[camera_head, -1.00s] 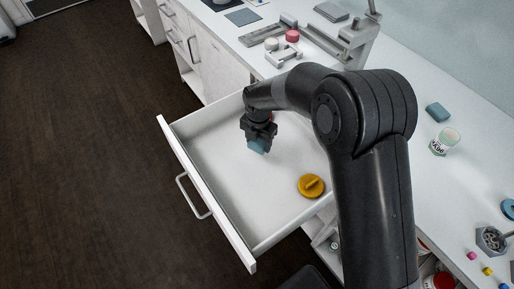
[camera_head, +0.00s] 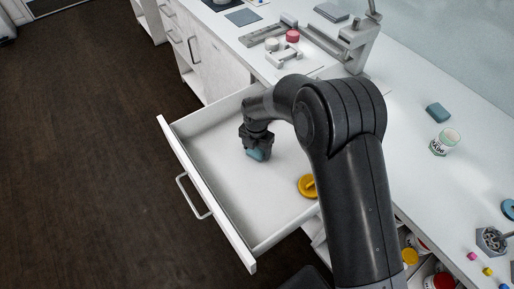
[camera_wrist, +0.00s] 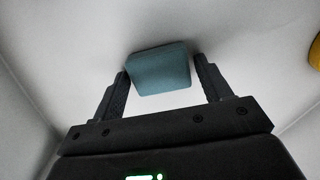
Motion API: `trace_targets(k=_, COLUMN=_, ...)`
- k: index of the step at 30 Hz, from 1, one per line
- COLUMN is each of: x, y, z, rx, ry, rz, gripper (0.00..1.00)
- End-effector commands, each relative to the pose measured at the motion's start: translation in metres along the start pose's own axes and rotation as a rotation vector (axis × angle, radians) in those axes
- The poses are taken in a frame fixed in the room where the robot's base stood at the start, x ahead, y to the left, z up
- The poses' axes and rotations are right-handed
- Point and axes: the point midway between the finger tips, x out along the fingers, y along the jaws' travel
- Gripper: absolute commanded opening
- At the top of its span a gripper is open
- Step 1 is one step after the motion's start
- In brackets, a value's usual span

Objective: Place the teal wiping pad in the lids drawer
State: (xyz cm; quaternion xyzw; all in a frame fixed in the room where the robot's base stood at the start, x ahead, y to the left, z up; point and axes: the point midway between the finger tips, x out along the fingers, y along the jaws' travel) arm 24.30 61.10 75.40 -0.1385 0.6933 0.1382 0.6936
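The teal wiping pad (camera_head: 257,154) is between the fingers of my gripper (camera_head: 257,143), inside the open lids drawer (camera_head: 208,196). In the wrist view the pad (camera_wrist: 162,70) sits between the two fingertips of my gripper (camera_wrist: 162,68), which close on its sides. The pad is low over the white drawer floor; I cannot tell whether it touches it. A yellow lid (camera_head: 307,186) lies on the drawer floor to the right, partly hidden by my arm.
The drawer floor has free room around the pad.

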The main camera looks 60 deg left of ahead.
Motion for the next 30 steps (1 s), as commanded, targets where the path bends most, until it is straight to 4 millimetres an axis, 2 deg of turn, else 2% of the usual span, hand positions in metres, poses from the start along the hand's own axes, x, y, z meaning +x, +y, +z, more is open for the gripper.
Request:
trace_targets(k=3, x=0.0, y=0.0, z=0.0, rx=0.0, ry=0.0, rz=0.0, gripper=0.8)
trace_targets(k=10, x=-0.001, y=0.0, z=0.0, rx=0.0, ry=0.0, rz=0.0, gripper=0.8)
trace_targets(k=14, x=-0.011, y=0.0, z=0.0, rx=0.0, ry=-0.001, rz=0.001, gripper=0.8)
trace_targets(k=24, x=-0.081, y=0.0, z=0.001, rx=0.0, ry=-0.002, rz=0.003, gripper=0.8)
trace_targets(k=30, x=-0.112, y=0.0, z=0.0, rx=0.001, ry=-0.001, rz=0.001, gripper=0.8)
